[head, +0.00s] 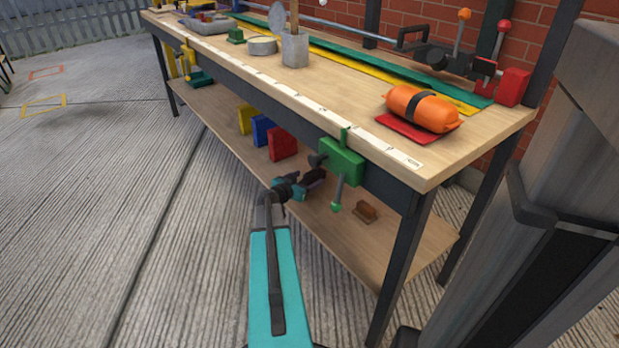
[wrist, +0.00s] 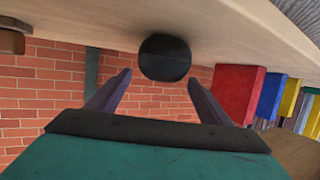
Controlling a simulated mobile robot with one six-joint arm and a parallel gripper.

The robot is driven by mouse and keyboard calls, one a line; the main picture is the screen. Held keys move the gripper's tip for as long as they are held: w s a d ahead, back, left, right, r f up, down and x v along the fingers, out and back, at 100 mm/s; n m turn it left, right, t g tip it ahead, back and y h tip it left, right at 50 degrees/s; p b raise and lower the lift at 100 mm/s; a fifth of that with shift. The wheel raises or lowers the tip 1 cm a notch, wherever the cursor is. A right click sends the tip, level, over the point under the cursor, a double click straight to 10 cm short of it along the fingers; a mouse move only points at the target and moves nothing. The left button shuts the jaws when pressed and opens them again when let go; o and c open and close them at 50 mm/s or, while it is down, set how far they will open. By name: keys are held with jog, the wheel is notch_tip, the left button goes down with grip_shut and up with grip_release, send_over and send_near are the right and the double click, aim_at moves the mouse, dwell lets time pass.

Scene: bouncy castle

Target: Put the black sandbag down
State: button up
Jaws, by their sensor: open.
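The black sandbag (wrist: 164,58) is a dark rounded lump in the wrist view, which looks upside down. It appears to rest on the bench's lower shelf (wrist: 105,20), just beyond my fingertips and apart from both. My gripper (wrist: 160,77) is open, with one finger to each side of the bag's line and nothing between them. In the head view my gripper (head: 314,183) is low beside the lower shelf (head: 235,142), under the bench top. A small dark shape there seems to be the sandbag (head: 315,173), partly hidden by the gripper.
Red (head: 282,144), blue (head: 263,130) and yellow (head: 245,119) blocks stand on the shelf beyond. A brown brush-like block (head: 365,211) lies to the right. An orange sandbag (head: 421,108) lies on a red mat above.

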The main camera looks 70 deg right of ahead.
jog(key=p+v, duration=0.1)
jog(key=v, duration=0.9)
dwell(0.7)
jog(key=shift+w, duration=0.1)
